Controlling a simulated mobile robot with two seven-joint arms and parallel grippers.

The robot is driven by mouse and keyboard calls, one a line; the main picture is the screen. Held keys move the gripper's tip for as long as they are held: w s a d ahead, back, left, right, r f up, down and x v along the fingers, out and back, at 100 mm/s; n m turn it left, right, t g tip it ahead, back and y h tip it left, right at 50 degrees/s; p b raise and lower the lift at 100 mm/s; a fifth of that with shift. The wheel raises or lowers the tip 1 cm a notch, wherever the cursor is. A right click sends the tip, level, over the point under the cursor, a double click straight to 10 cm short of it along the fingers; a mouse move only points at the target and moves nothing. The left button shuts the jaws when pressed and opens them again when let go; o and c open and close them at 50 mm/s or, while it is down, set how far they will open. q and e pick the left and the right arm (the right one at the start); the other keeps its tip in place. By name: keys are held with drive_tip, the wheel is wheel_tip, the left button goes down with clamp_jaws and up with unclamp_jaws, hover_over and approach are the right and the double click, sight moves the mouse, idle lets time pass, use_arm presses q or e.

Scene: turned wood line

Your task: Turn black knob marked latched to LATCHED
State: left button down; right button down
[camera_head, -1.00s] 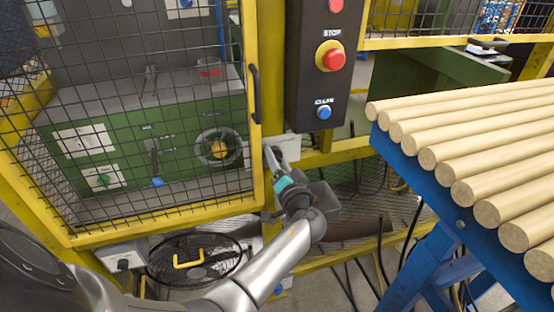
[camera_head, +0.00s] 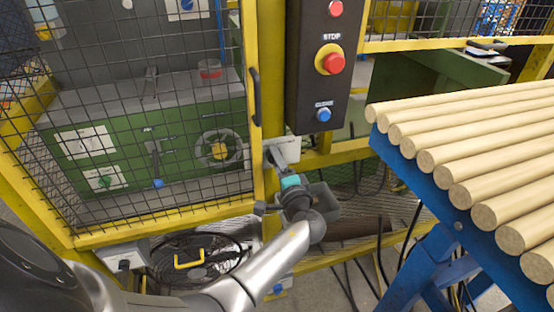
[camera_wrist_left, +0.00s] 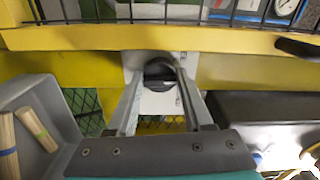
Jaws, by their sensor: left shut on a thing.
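The black knob (camera_wrist_left: 158,73) sits on a pale grey plate (camera_wrist_left: 158,102) fixed to the yellow frame, just below the mesh door. In the head view the same grey housing (camera_head: 288,148) shows beside the door's lower right corner. My left gripper (camera_wrist_left: 158,84) has its two fingers on either side of the knob and is shut on it. In the head view my left gripper (camera_head: 279,161) reaches up to the housing and hides the knob. The knob's marking cannot be read. My right gripper is not in view.
The yellow mesh door (camera_head: 150,130) with a black handle (camera_head: 255,95) stands left of the gripper. A black control box (camera_head: 322,70) hangs above. A blue rack (camera_head: 450,200) with wooden rods (camera_head: 480,130) stands close on the right.

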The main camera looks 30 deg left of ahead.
use_arm(q)
drive_tip(key=shift+m+p, duration=1.8)
drive_tip(key=shift+m, duration=3.3)
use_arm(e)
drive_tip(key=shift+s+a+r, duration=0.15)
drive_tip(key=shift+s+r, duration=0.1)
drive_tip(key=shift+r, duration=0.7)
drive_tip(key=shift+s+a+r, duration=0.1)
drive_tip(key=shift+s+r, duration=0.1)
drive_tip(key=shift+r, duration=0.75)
use_arm(q)
drive_tip(key=shift+f, duration=0.1)
drive_tip(key=c, duration=0.6)
unclamp_jaws()
drive_tip(key=shift+s+d, duration=0.1)
drive_tip(key=shift+d, duration=0.05)
